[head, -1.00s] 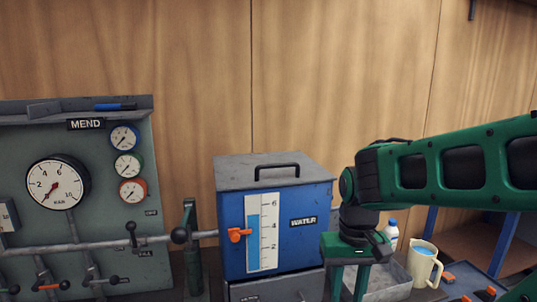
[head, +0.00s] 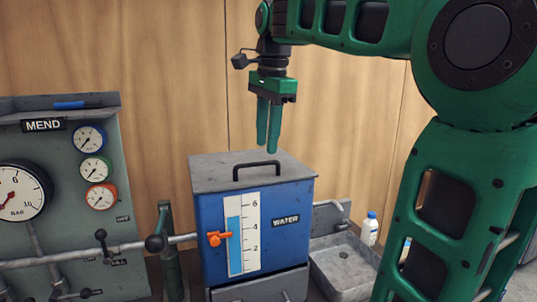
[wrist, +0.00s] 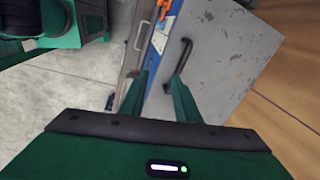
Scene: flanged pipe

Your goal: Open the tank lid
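The blue water tank (head: 212,225) has a flat grey lid (head: 212,175) lying shut on top. A black bar handle (head: 257,170) stands on the lid near its front edge. In the wrist view the lid (wrist: 225,50) lies below my gripper, with the handle (wrist: 182,57) ahead of the right finger. My gripper (head: 268,149) points down above the lid and handle, apart from both. Its two fingers show a gap between them in the wrist view (wrist: 157,78), with nothing held.
A grey gauge panel (head: 75,215) with pipes stands left of the tank. A metal sink (head: 345,262) and a white bottle with a blue cap (head: 370,228) are on the right. A wooden wall (head: 180,60) rises behind. The space above the lid is otherwise clear.

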